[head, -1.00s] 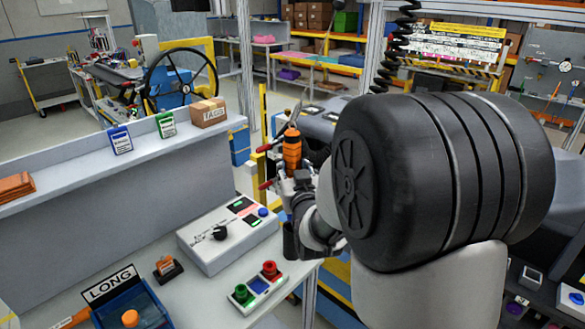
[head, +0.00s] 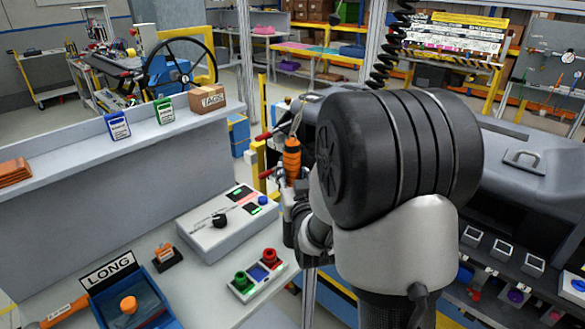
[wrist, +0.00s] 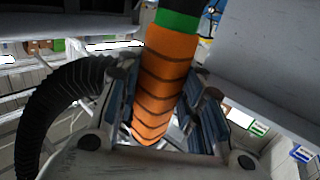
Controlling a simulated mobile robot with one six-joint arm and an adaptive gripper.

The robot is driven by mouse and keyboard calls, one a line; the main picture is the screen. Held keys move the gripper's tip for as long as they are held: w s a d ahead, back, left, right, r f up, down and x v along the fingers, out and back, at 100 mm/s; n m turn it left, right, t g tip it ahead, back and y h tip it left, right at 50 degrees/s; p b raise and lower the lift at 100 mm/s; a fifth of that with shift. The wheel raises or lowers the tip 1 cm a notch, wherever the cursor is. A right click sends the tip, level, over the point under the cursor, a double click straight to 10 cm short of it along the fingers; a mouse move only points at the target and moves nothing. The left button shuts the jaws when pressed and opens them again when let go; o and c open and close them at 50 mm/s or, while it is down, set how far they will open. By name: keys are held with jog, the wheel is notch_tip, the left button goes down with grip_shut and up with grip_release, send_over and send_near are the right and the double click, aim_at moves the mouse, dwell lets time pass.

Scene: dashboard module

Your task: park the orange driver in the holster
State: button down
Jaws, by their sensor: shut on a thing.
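The orange driver (head: 291,158) is upright in my gripper (head: 290,188), in front of the gap past the bench's right end. In the wrist view the driver's ribbed orange handle (wrist: 163,80) stands between the two blue-padded fingers of my gripper (wrist: 165,115), which are shut on it. A green and a black band show at the top of the handle there. I cannot clearly identify the holster. A small black stand with an orange label (head: 166,257) sits on the bench, well left of the driver and apart from it.
A grey control box (head: 218,222) and a red and green button box (head: 257,277) stand on the bench. A blue LONG bin (head: 135,300) is at the front left. Red-handled clamps (head: 268,135) are close left of the driver. The dashboard module (head: 525,165) is at right.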

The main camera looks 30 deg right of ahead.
aim_at(293, 168)
jog(key=shift+f, duration=3.45)
jog(key=c, duration=1)
grip_release()
notch_tip(293, 168, up, 10)
